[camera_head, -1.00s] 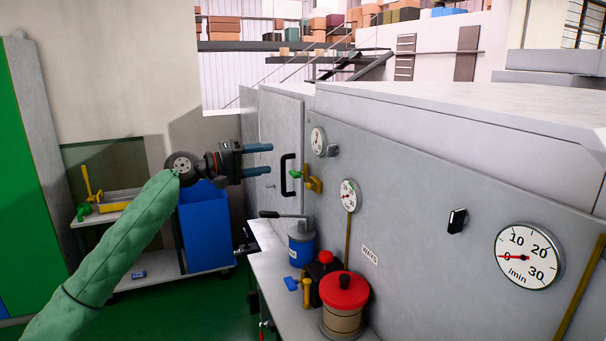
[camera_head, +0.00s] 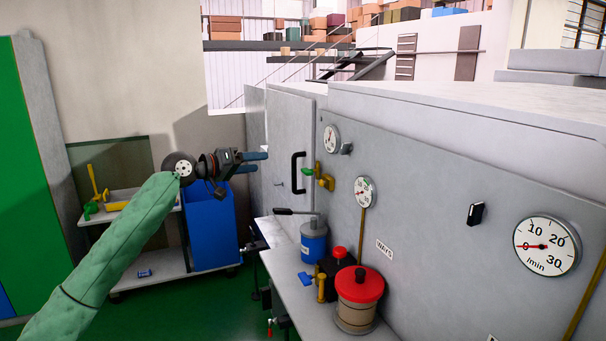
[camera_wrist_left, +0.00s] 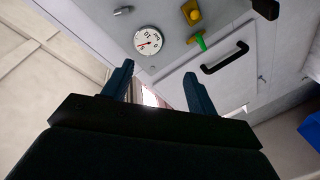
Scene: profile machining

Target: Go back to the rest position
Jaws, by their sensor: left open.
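My left gripper (camera_head: 256,162) is open and empty, reaching in from the left on a green-sleeved arm. Its two blue fingers point right, toward the grey machine door (camera_head: 290,130) with its black handle (camera_head: 297,172). It appears apart from the handle in the head view. In the left wrist view the two fingers (camera_wrist_left: 159,88) stand wide apart with nothing between them. The black handle (camera_wrist_left: 225,58) and a round gauge (camera_wrist_left: 148,40) lie beyond them. My right gripper does not show.
A ledge along the machine (camera_head: 440,190) holds a blue canister (camera_head: 313,243) and a red-topped can (camera_head: 358,300).

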